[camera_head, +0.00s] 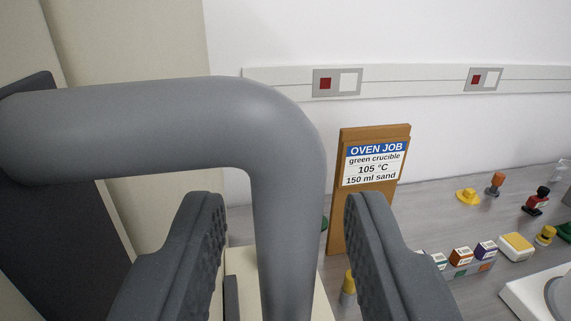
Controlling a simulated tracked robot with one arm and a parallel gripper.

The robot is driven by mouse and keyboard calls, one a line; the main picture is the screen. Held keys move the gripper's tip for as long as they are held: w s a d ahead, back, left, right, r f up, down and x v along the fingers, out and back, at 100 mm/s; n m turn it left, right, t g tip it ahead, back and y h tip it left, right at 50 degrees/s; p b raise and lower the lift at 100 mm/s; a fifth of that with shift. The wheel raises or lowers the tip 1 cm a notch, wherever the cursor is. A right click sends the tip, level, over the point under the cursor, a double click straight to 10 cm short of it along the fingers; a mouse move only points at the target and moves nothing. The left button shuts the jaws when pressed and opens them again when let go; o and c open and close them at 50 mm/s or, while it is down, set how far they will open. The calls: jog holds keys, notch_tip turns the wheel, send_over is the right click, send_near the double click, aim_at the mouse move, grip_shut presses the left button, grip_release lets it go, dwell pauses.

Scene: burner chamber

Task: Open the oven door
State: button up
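A thick grey bent handle (225,122) fills the left and middle of the view. It runs from a dark panel (60,235) at the left, bends, and drops down between my fingers. The panel looks like part of the oven door, set beside cream-coloured oven surfaces (135,50). My gripper (285,205) is open, with one dark ridged finger on each side of the handle's vertical part. A gap shows between the handle and each finger. The lower end of the handle is out of view.
A wooden board (374,185) labelled "OVEN JOB, green crucible, 105 °C, 150 ml sand" stands behind on the grey bench (440,215). Small bottles and boxes (460,257) stand at the right, beside a white device (535,295). A socket rail (415,81) crosses the white wall.

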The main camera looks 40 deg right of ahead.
jog(key=shift+w+d, duration=0.45)
jog(key=shift+w, duration=0.05)
grip_shut()
jog(key=shift+a, duration=0.1)
